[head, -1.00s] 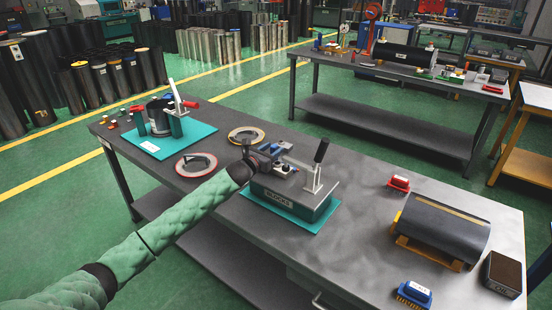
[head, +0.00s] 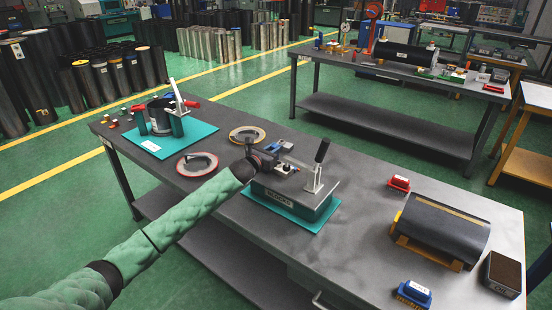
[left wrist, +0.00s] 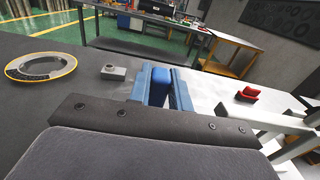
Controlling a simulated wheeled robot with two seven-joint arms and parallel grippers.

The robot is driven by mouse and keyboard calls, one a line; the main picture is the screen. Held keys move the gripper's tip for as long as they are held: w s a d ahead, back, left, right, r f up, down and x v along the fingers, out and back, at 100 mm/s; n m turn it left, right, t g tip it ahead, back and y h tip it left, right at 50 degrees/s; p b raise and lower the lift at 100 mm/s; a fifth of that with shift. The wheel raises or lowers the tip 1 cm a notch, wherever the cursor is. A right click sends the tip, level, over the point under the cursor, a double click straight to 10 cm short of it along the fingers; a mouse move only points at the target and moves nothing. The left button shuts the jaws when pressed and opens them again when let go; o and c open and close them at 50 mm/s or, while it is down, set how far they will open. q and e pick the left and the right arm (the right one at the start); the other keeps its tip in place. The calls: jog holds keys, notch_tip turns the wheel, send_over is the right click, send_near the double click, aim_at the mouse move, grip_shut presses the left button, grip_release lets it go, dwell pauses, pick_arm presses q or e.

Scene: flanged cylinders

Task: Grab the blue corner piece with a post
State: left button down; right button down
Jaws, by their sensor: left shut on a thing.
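My left gripper (head: 274,154) reaches in from the left, low over the grey-topped teal fixture labelled "BLOCKS" (head: 283,199). In the left wrist view, the blue piece (left wrist: 160,85) stands upright between my two lighter blue fingers, which are shut on it. Only its upper, post-like part shows; its lower part is hidden behind the dark gripper body. In the head view the piece is small and hard to tell from the blue fingers. My right gripper is not in view.
The fixture's clamp has a black-knobbed lever (head: 322,151) close to the right of my left gripper. A ring (head: 197,164) and a yellow-edged ring (head: 247,134) lie to the left. A red block (head: 399,183) and a dark cylinder on a cradle (head: 441,226) stand right, with bare tabletop between.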

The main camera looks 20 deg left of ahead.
pick_arm(q)
jog(key=shift+r, duration=0.1)
